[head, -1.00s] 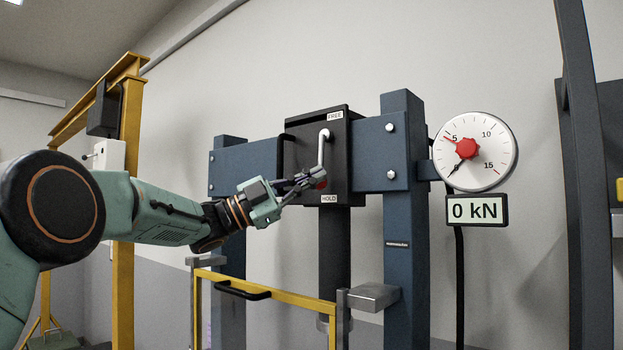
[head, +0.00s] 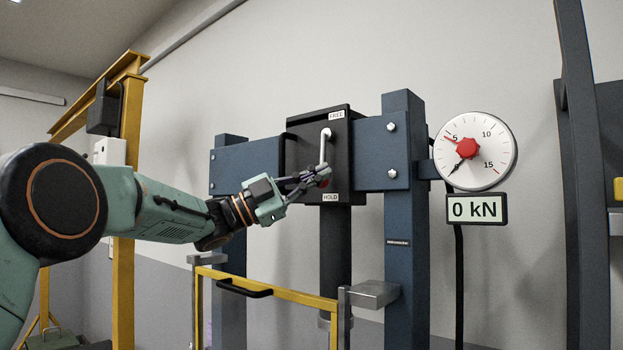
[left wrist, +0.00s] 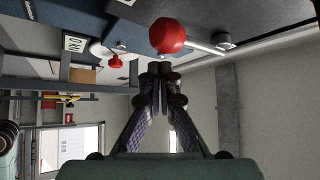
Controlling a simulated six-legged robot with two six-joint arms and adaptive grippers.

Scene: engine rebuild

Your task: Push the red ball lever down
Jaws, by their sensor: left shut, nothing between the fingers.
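The lever (head: 323,148) is a pale rod on the dark press head, between a FREE label above and a HOLD label below. It hangs down from its pivot, with its red ball at the lower end near HOLD. In the head view my left gripper (head: 322,173) is in front of the ball and hides most of it. In the left wrist view the red ball (left wrist: 167,36) shows whole, just beyond the closed fingertips (left wrist: 160,68). The fingers are shut and empty; I cannot tell whether they touch the ball. My right gripper is not in view.
A round gauge (head: 474,151) and a 0 kN display (head: 477,209) are right of the blue press frame (head: 405,240). A yellow guard frame (head: 270,290) with a black handle stands below my left arm. A yellow gantry (head: 128,180) is at the left.

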